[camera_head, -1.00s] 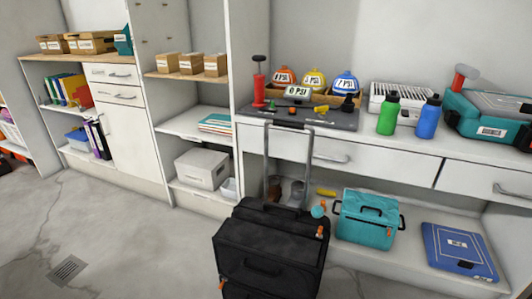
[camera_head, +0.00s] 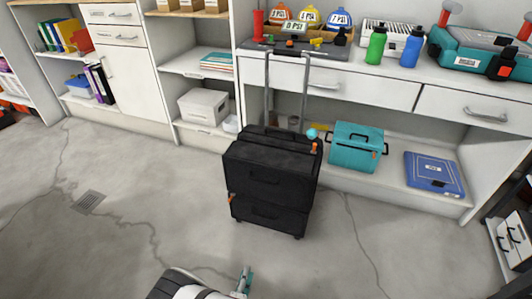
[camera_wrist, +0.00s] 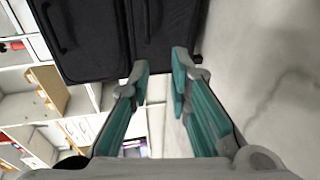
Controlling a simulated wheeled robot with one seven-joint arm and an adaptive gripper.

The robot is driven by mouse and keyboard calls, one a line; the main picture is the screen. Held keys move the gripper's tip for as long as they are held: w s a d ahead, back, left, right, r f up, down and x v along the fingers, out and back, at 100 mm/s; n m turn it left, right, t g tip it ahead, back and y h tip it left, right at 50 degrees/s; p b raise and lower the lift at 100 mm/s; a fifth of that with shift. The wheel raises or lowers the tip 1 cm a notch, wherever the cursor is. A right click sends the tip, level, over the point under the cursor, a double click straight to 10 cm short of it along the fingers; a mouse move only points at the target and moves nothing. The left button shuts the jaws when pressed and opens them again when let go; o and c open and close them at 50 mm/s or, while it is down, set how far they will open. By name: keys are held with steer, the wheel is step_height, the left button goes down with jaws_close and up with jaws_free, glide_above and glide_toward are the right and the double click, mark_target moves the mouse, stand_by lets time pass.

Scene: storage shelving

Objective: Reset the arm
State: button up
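My gripper (camera_wrist: 160,82) shows in the wrist view with its two teal-padded fingers apart and nothing held between them. In the head view, part of my arm and gripper (camera_head: 245,281) shows at the bottom edge, low in front of the black suitcase (camera_head: 268,185). The suitcase stands upright on the floor with its handle raised. It also shows in the wrist view (camera_wrist: 85,35), turned sideways and beyond the fingertips, apart from them. Most of my arm is out of the head view.
The floor around the suitcase is clear.

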steer(key=w+d+r+m+g+h, duration=0.25)
steer(key=w+r+h, duration=0.2)
steer(key=r, duration=0.65)
steer(key=w+d+r+m+g+h, duration=0.1)
steer(key=w+r+m+h, duration=0.3)
steer(key=r, duration=0.7)
steer(key=s+d+r+m+g+h, duration=0.1)
steer(key=d+r+m+g, duration=0.3)
steer(key=d+r, duration=0.55)
steer(key=s+d+r+m+g, duration=0.15)
steer(key=d+r+g, duration=0.4)
steer(key=r, duration=0.75)
steer(key=s+d+r+m+g+y, duration=0.3)
steer(key=s+d+r+g+y, duration=0.2)
steer(key=s+d+r, duration=0.65)
steer(key=s+a+r+m+t+y, duration=0.15)
steer(key=s+y, duration=0.25)
steer(key=s, duration=0.6)
steer(key=s+a+r+n+t+y, duration=0.1)
steer(key=s+a+y, duration=0.2)
steer(key=s, duration=0.6)
step_height(320, 180, up, 34)
steer(key=t+p, duration=0.4)
steer(key=p, duration=2.9)
steer(key=shift+s+d+r, duration=0.15)
steer(key=shift+d+r, duration=0.05)
steer(key=shift+d, duration=0.15)
